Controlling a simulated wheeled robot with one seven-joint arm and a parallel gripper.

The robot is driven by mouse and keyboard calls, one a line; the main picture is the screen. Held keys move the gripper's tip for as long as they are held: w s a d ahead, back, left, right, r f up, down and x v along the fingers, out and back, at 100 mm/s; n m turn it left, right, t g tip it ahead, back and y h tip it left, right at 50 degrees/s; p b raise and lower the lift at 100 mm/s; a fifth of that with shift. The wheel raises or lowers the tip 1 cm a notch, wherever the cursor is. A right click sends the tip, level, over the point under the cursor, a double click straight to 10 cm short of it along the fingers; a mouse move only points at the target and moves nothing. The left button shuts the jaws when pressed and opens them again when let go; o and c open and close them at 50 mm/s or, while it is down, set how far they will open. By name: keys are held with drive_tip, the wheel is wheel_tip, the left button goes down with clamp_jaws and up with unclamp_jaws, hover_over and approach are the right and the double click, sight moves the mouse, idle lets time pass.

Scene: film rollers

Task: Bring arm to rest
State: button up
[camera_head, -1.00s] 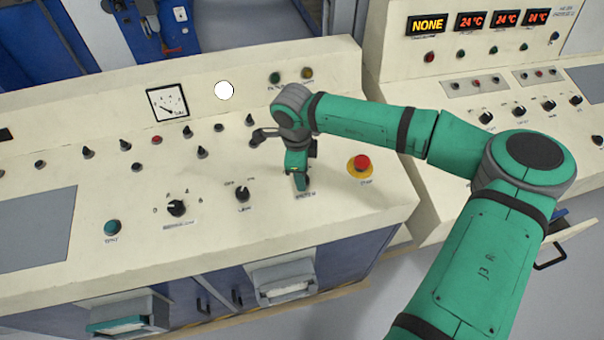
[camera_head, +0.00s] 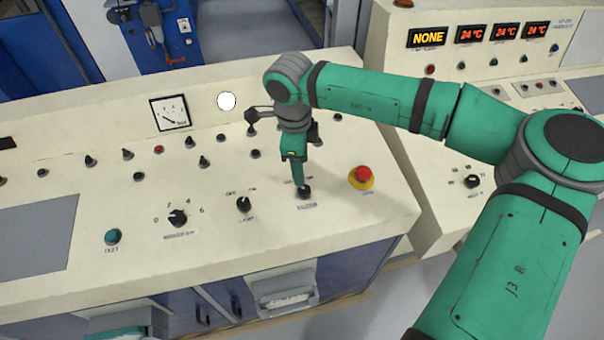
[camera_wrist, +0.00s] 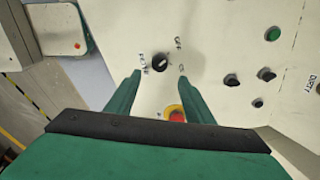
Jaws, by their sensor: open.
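My gripper (camera_head: 296,172) is above the cream control panel (camera_head: 110,270), just over a black rotary knob (camera_head: 304,192) near the panel's right end. In the wrist view my gripper (camera_wrist: 160,82) has its two green fingers spread apart with nothing held between them. The same black knob (camera_wrist: 158,61) shows beyond the fingertips, apart from them. My green arm reaches in from the right side of the head view.
A red emergency button (camera_head: 362,175) on a yellow base stands right of the knob. Other knobs, including a lamp knob (camera_head: 243,204), and a green button (camera_head: 112,237) dot the panel. A second console (camera_head: 440,90) with red displays stands at the right.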

drive_tip(key=shift+r, duration=0.65)
